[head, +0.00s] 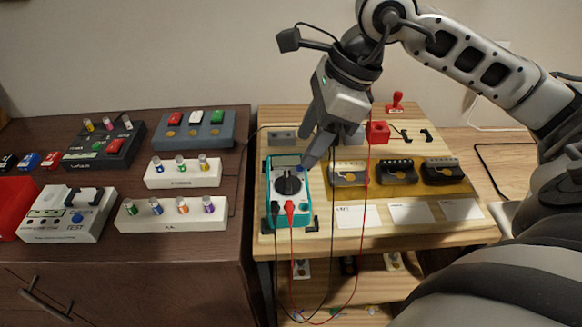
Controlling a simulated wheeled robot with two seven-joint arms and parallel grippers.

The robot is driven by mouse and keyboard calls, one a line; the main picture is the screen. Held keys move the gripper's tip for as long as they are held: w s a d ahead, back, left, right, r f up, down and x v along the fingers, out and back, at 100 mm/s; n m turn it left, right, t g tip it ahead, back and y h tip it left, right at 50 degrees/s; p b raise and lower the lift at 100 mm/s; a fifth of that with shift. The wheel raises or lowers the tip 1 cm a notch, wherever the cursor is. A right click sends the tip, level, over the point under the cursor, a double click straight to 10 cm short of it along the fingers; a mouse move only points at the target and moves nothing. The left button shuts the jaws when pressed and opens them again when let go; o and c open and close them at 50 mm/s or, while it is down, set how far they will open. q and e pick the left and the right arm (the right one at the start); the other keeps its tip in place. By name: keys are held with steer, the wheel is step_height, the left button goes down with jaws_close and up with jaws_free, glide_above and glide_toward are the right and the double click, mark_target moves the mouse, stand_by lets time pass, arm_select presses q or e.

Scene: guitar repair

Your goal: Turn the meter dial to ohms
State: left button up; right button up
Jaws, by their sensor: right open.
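The teal meter (274,207) lies on the light wooden bench with its screen at the far end. Its round black dial (289,182) is in the middle of its face, and the dial's setting is too small to read. A black and a red plug sit in its near end, with leads running over the bench edge. My right gripper (311,150) is open above and just beyond the meter, fingers pointing down. It looks apart from the dial, and one finger overlaps the meter's far right corner in the picture. My left gripper is out of view.
Several pickups lie on a yellow mat (402,190) right of the meter, with white cards (411,212) in front. A red block (378,132) and red stamp (397,103) stand behind. The dark cabinet (216,257) at left holds several boxes with coloured knobs.

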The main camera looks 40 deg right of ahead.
mark_target(287, 179)
steer(key=x, duration=0.7)
steer(key=shift+w+f, duration=0.1)
steer(key=shift+f, duration=0.15)
steer(key=c, duration=0.7)
